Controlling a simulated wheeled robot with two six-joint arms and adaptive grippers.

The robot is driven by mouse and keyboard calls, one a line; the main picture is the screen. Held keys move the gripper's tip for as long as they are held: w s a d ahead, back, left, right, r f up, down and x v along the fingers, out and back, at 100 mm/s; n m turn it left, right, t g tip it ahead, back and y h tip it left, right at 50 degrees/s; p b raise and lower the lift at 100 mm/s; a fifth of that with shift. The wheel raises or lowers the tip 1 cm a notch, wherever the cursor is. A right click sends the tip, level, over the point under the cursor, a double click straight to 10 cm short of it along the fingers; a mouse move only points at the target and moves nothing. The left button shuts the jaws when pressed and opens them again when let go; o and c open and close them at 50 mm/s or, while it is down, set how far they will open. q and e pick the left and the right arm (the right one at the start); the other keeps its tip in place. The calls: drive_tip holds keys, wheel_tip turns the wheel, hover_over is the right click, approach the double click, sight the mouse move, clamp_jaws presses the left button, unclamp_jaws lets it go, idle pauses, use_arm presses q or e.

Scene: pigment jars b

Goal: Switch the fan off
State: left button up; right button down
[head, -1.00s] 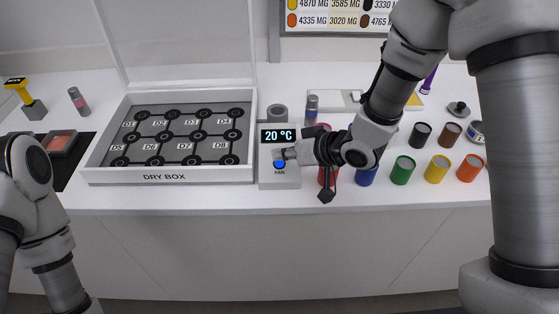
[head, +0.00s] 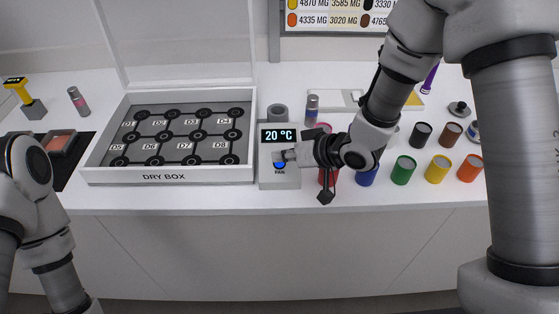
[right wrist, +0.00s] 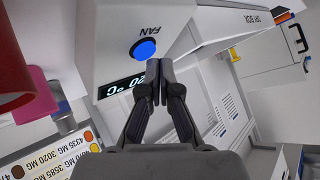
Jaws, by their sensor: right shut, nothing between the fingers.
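The fan's white control box (head: 266,182) stands on the counter just right of the dry box. Its dark display (head: 278,135) reads 20 °C. A round bright blue button (head: 280,165) marked FAN is on its front part; the button also shows in the right wrist view (right wrist: 145,50). My left gripper is not in view.
The open dry box (head: 215,173) with several round slots is left of the control box. Several coloured jars, such as the green one (head: 403,171), stand to the right. A red jar is partly hidden behind my right gripper.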

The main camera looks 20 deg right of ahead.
drive_tip(key=shift+w+f, duration=0.1)
drive_tip(key=shift+f, duration=0.3)
idle(0.6)
drive_tip(key=shift+r, duration=0.1)
drive_tip(key=shift+s+r+p, duration=0.3)
drive_tip(key=shift+r+p, duration=0.4)
drive_tip(key=shift+r, duration=0.1)
wheel_tip(320, 180, up, 6)
drive_tip(key=s+p, duration=0.1)
drive_tip(key=p, duration=0.4)
drive_tip(key=shift+s+a, duration=0.25)
drive_tip(key=shift+f, duration=0.15)
